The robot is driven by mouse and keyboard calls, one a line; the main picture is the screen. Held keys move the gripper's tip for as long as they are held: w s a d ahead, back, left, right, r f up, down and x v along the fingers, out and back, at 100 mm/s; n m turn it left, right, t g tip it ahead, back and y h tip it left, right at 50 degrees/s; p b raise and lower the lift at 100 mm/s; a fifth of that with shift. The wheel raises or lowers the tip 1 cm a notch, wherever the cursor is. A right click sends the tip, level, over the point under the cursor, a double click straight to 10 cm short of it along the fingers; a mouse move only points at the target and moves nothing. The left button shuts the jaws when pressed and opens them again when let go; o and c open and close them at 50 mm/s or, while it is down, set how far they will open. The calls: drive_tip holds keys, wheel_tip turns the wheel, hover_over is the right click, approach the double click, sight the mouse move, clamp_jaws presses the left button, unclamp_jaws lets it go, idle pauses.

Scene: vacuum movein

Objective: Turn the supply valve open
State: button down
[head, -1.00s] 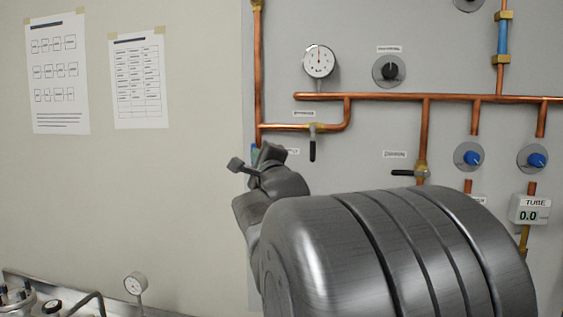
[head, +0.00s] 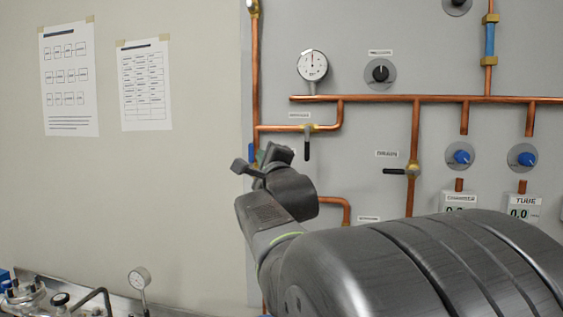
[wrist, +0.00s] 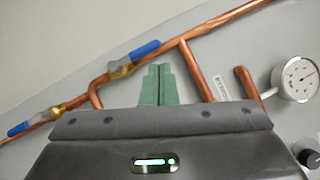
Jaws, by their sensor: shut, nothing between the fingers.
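My gripper (head: 262,157) is raised in front of the panel's left edge in the head view. In the wrist view its green fingers (wrist: 158,86) are together with nothing between them. Two brass valves with blue levers sit on a copper pipe in the wrist view: an upper one (wrist: 140,50) just beyond and left of the fingertips, and a lower one (wrist: 32,124) at far left. Both levers lie roughly along the pipe. No label shows which is the supply valve. In the head view my gripper mostly hides something blue on the left vertical pipe.
The grey panel bears copper pipes (head: 418,99), a round gauge (head: 313,65), a black-lever valve (head: 308,143) with lever down, another (head: 399,171) with lever sideways, and blue knobs (head: 461,157). My arm covers the lower right. The beige wall at left is clear except for papers (head: 145,85).

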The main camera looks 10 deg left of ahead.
drive_tip(key=r+v, duration=0.1)
drive_tip(key=v, duration=0.6)
drive_tip(key=shift+s+d, duration=0.25)
drive_tip(key=shift+s, duration=0.15)
drive_tip(key=shift+w, duration=0.1)
